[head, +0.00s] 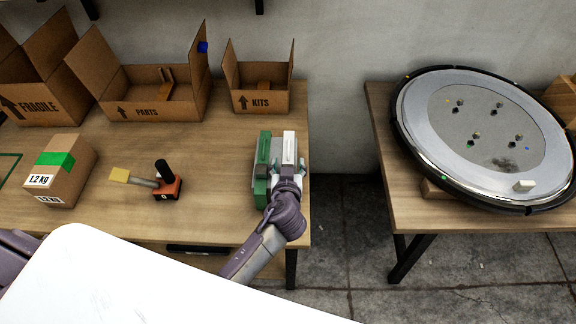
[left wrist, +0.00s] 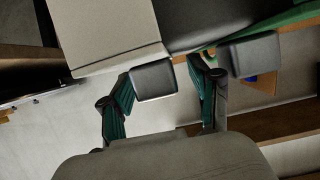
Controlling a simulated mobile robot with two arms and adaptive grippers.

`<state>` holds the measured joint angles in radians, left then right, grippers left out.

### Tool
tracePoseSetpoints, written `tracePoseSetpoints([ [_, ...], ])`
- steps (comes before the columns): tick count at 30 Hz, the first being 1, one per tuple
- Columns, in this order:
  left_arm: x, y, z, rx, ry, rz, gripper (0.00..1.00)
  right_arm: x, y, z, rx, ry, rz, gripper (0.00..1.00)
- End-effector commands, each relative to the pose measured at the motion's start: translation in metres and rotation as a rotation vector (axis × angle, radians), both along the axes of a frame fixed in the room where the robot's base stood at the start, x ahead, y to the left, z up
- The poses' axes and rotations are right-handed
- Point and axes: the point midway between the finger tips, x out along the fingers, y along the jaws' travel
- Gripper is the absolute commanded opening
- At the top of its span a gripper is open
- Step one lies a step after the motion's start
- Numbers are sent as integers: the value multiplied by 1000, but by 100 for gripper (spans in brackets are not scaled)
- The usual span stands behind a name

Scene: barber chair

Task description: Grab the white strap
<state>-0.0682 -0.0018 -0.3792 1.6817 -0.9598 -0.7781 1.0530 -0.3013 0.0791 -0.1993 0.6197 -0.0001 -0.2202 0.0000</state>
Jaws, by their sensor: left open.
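A narrow white piece (head: 289,147), which may be the strap, stands beside a green item (head: 262,152) at the right end of the left table. My left gripper (head: 287,169) is at the near end of the white piece, and the wrist hides part of it. In the left wrist view my left gripper (left wrist: 205,68) has its two dark pads apart. A pale block (left wrist: 110,30) and a dark block (left wrist: 205,18) with a green edge are just beyond the pads. I cannot tell whether the pads touch anything. My right gripper is not in view.
Open cardboard boxes (head: 155,112) line the back of the table. A closed box (head: 57,172) and an orange tool (head: 166,186) lie to the left. A large round metal base (head: 430,110) rests on the right table (head: 388,130). A floor gap (head: 340,215) separates the tables.

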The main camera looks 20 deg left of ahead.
Motion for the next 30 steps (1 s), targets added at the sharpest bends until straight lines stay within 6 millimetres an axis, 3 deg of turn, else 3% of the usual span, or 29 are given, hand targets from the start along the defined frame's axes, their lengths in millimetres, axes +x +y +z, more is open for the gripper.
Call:
tracePoseSetpoints([
  [3, 0, 0, 0, 0, 0, 0, 59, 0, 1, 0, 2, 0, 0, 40],
  [14, -1, 0, 0, 0, 0, 0, 0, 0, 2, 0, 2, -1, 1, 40],
  [23, 0, 0, 2, 0, -1, 0, 0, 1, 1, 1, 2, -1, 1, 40],
  [30, 9, 5, 19, 0, -2, -3, 0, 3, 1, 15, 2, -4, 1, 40],
])
